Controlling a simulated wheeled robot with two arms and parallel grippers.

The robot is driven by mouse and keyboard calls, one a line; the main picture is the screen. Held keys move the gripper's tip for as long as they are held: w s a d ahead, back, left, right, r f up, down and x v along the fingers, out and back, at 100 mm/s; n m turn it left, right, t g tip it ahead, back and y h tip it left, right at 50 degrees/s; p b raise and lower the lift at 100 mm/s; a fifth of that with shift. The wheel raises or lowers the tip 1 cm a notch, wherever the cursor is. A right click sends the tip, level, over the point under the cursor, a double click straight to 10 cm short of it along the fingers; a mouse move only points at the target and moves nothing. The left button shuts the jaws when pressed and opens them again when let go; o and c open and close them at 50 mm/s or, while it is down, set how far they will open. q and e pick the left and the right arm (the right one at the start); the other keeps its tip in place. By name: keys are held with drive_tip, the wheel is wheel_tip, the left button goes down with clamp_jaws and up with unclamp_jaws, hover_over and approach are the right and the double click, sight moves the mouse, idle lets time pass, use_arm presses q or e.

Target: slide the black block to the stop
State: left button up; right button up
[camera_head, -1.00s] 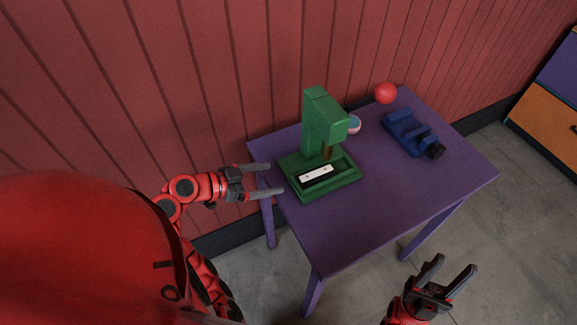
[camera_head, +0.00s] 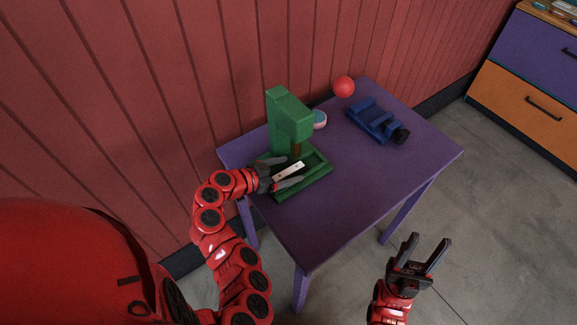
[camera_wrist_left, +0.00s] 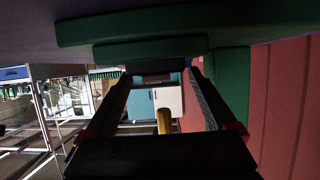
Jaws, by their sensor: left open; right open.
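The black block with a white top strip (camera_head: 289,171) lies in the green press's base tray (camera_head: 316,177). The green press (camera_head: 290,118) stands over it, with a brown plunger (camera_head: 297,149) hanging behind the block. My left gripper (camera_head: 294,169) is open, with one finger on each side of the block; I cannot tell whether they touch it. The black sides are mostly hidden by the fingers. In the left wrist view the open fingers (camera_wrist_left: 160,78) lie close to the green base (camera_wrist_left: 150,47). My right gripper (camera_head: 426,243) is open and empty, off the table's front right.
The purple table (camera_head: 360,190) has free room at its front and right. A blue device with a black knob (camera_head: 372,122), a red ball (camera_head: 343,86) and a pale round item (camera_head: 320,119) are at the back. The red wall (camera_head: 230,70) stands behind.

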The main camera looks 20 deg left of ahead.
use_arm(q)
drive_tip(key=shift+w+d+f, duration=0.2)
drive_tip(key=shift+w+d, duration=0.05)
drive_tip(key=c, duration=1.4)
drive_tip(key=o, duration=1.4)
